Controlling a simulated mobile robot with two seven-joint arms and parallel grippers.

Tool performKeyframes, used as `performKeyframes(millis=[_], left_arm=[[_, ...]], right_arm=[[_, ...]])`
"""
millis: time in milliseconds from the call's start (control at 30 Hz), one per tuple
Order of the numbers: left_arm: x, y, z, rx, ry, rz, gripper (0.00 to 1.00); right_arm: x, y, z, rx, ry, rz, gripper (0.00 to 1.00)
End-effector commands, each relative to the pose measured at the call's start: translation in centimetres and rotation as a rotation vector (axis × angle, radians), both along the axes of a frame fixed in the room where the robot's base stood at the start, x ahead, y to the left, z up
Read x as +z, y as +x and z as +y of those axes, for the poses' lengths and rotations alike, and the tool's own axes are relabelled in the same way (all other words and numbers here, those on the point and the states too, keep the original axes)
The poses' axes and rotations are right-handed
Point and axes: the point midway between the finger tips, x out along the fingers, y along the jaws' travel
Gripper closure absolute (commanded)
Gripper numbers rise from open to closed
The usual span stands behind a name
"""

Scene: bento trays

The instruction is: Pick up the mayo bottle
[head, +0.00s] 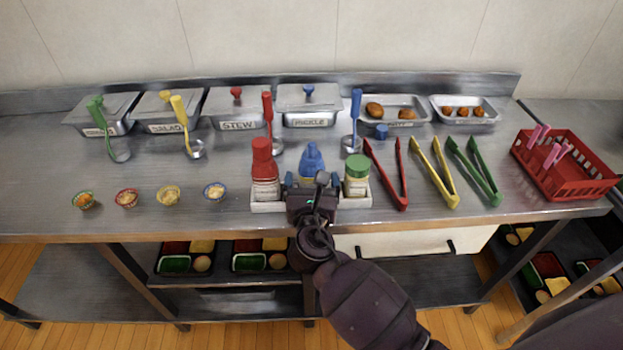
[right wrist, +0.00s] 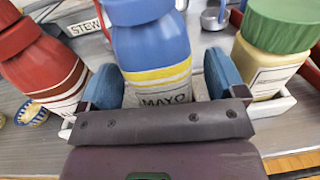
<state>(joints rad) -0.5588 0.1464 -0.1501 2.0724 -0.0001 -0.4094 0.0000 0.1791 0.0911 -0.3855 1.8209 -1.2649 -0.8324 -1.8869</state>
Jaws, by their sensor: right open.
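The mayo bottle (head: 312,163) has a blue cap and stands upright between two other bottles in a low white caddy (head: 267,207). In the right wrist view the mayo bottle (right wrist: 155,62) shows its MAYO label and a yellow band. My right gripper (head: 312,184) is at the front of the bottle. In the right wrist view its blue fingers (right wrist: 160,82) are open, one on each side of the bottle, with a gap visible on the left side; contact on the right is unclear. The bottle's lower part is hidden by the gripper. My left gripper is not in view.
A red-capped bottle (head: 264,172) stands left of the mayo and a green-capped jar (head: 357,176) right, both close to the fingers. Tongs (head: 390,175) lie to the right, near a red basket (head: 567,168). Small bowls (head: 168,195) sit left. Lidded trays (head: 237,107) line the back.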

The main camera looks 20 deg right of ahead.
Motion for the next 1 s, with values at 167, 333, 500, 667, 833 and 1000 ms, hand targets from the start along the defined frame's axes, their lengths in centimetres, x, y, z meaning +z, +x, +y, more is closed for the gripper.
performKeyframes(millis=[167,333,500,667,833,1000], left_arm=[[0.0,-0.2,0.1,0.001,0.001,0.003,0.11],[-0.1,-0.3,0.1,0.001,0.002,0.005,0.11],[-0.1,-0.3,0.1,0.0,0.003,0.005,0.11],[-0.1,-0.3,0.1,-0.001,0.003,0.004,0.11],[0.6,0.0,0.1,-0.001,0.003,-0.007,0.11],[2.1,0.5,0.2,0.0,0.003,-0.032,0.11]], right_arm=[[0.0,0.0,0.0,0.0,0.0,0.0,0.17],[0.0,0.0,0.0,0.0,0.001,0.0,0.43],[0.1,0.0,0.0,0.0,0.001,-0.001,0.49],[0.1,0.0,0.1,0.0,0.001,-0.001,0.49],[1.3,0.0,0.1,0.0,0.001,-0.006,0.49],[4.5,0.0,0.0,0.0,0.003,-0.012,0.49]])
